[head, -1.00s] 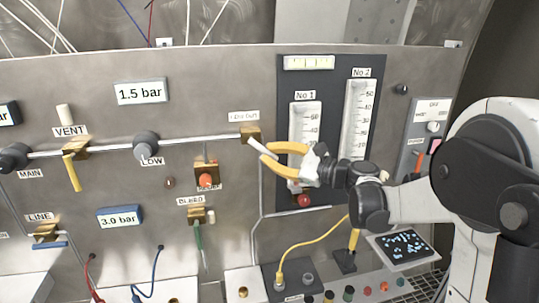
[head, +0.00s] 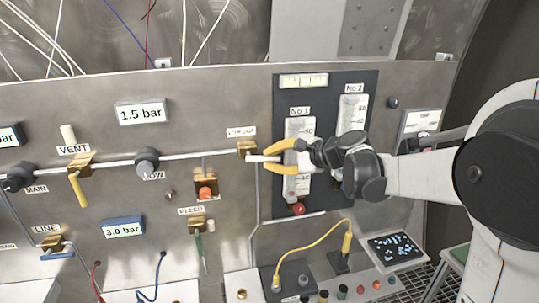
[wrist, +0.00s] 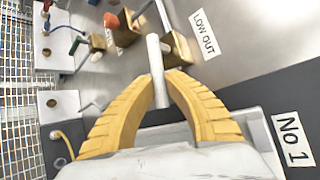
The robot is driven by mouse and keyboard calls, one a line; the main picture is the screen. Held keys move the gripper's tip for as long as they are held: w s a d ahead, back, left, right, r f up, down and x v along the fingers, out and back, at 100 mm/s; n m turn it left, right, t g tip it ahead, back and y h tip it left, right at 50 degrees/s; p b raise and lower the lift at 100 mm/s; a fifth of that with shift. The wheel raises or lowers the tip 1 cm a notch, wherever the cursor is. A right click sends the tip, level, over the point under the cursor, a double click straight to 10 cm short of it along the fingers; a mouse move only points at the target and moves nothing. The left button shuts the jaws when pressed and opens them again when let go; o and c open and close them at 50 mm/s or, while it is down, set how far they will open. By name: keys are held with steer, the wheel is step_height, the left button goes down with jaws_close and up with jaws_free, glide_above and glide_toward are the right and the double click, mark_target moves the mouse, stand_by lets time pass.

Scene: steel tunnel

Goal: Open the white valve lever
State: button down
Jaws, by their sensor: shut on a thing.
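The white valve lever (head: 262,158) sticks out to the right from the brass LOW OUT valve body (head: 247,150), at the right end of the pipe. In the head view it lies close to level. My gripper (head: 270,158) is shut on the lever, its yellow fingers on either side of it. In the wrist view the white lever (wrist: 156,65) runs up between the fingertips of my gripper (wrist: 161,88), and the brass valve body (wrist: 178,48) is just beyond. The lever's outer end lies between the fingers.
Gauge panel No 1 and No 2 (head: 320,195) is behind my gripper. A red knob (head: 298,209) sits below it. A yellow cable (head: 310,245) loops beneath.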

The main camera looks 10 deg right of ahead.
steer(key=shift+r+n+h+p, duration=0.4)
steer(key=shift+r+h+p, duration=0.1)
steer(key=shift+h+p, duration=0.1)
steer(key=c, duration=1.4)
jaws_free()
steer(key=shift+w, duration=0.1)
steer(key=v, duration=1.2)
steer(key=shift+r, duration=0.1)
